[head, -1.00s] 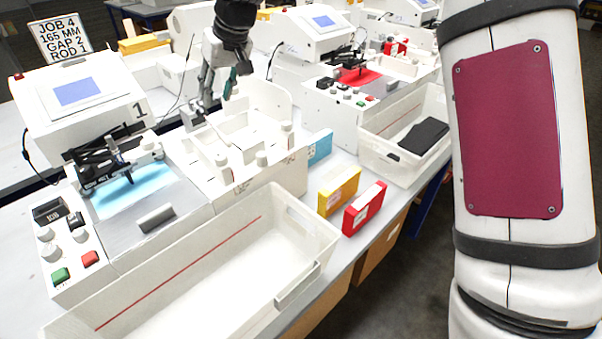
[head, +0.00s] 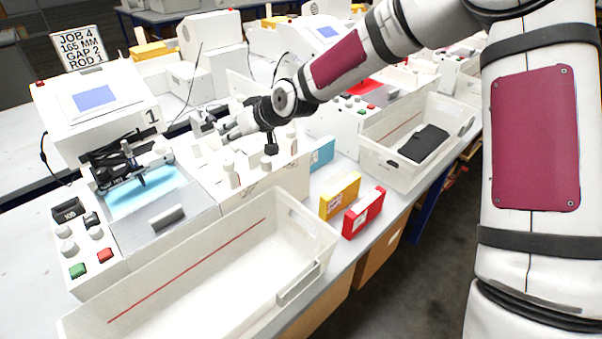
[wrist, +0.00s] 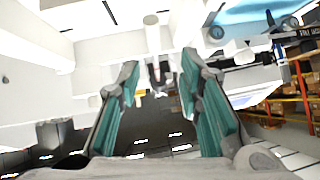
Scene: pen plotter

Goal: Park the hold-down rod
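Plotter 1 (head: 95,105) stands at the left, with a black pen carriage (head: 120,165) over a blue sheet (head: 148,190). I cannot clearly pick out the hold-down rod. A grey bracket-like part (head: 203,122) sits at the right rear of plotter 1, just left of my gripper (head: 222,128). In the wrist view, my gripper (wrist: 160,75) is open, its teal-padded fingers apart. A pale upright post with a grey lower end (wrist: 154,45) shows between and beyond the fingertips. I cannot tell whether it is the rod; I see no contact with it.
White bottle-like posts (head: 230,173) stand on the white block beside plotter 1, below my forearm. An empty white bin (head: 210,255) lies in front. Yellow (head: 340,195) and red (head: 364,212) boxes stand right of it. A sign (head: 83,50) reads JOB 4, 165 MM, GAP 2, ROD 1.

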